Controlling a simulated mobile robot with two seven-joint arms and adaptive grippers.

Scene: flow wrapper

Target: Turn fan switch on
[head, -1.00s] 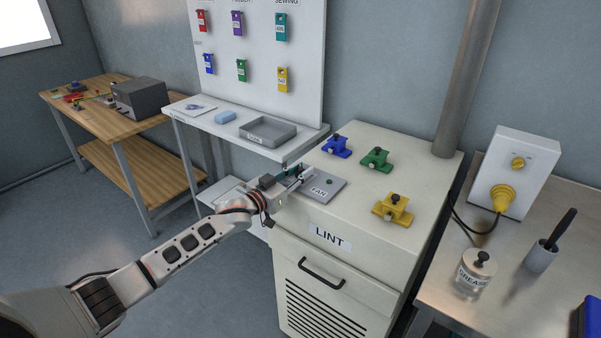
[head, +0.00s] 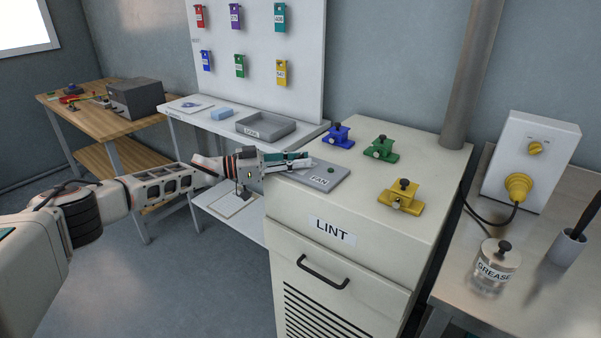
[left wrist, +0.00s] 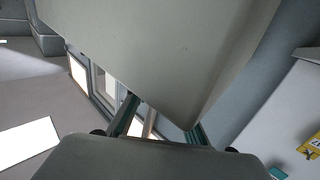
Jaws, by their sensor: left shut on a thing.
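The fan switch panel (head: 327,182) is a grey plate labelled FAN on top of the cream LINT cabinet (head: 300,213), with a small green indicator (head: 331,170) on it. My left gripper (head: 298,160) reaches over the panel's left part from the left, its fingers low and nearly level. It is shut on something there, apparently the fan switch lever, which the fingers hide. In the left wrist view, a large pale corner fills the space in front of the fingers (left wrist: 160,122) and hides what is between them. My right gripper is not in view.
Blue (head: 338,137), green (head: 381,150) and yellow (head: 402,197) clamp-like fixtures stand on the cabinet top. A grey tray (head: 265,134) lies on the white shelf behind. A pipe (head: 470,70) rises at the back. A grease jar (head: 496,267) stands on the right-hand bench.

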